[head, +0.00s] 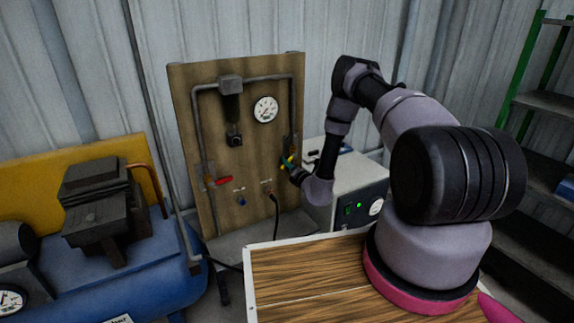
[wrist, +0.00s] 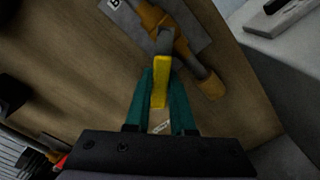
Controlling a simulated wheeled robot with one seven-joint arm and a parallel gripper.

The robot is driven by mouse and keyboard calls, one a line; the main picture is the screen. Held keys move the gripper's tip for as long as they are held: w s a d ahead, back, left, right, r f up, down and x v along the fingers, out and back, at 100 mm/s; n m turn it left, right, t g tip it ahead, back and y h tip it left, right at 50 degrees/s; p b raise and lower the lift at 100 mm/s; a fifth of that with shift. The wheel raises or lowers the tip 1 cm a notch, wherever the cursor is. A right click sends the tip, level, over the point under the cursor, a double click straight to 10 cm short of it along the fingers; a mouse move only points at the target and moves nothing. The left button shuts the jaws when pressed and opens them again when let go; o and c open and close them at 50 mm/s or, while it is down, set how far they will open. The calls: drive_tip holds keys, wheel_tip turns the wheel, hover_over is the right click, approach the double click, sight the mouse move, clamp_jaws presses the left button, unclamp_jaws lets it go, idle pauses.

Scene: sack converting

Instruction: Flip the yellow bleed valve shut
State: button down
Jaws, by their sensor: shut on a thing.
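The yellow bleed valve handle (wrist: 160,82) shows in the wrist view on a brass-coloured valve body (wrist: 188,52). My gripper (wrist: 161,100) has its two green fingers on either side of the yellow handle, shut on it. In the head view the yellow handle (head: 285,162) is small, at the right side of the wooden board (head: 255,145), with my gripper (head: 289,163) reaching it from the right. Fine details of the valve are too small to make out in the head view.
A red lever (head: 222,180) and a blue fitting (head: 241,200) are on the board, left of my gripper. A pressure gauge (head: 265,109) is higher up. A blue compressor (head: 150,262) is at the left.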

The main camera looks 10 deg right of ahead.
drive_tip(key=m, duration=0.1)
drive_tip(key=r+m, duration=0.1)
drive_tip(key=m, duration=0.2)
drive_tip(key=shift+s+a+r, duration=0.2)
drive_tip(key=shift+a+r, duration=0.05)
drive_tip(key=shift+a, duration=0.15)
drive_tip(key=shift+s+a+r+m, duration=0.1)
drive_tip(key=shift+r+m, duration=0.2)
drive_tip(key=shift+m, duration=0.4)
drive_tip(key=shift+w+a+r+m, duration=0.1)
drive_tip(key=shift+r+m, duration=0.15)
drive_tip(key=shift+m, duration=0.45)
drive_tip(key=shift+s+a+r+m, duration=0.1)
drive_tip(key=shift+r+m, duration=0.2)
drive_tip(key=shift+m, duration=0.4)
drive_tip(key=c, duration=0.8)
unclamp_jaws()
drive_tip(key=shift+d+r, duration=0.1)
drive_tip(key=shift+o, duration=0.2)
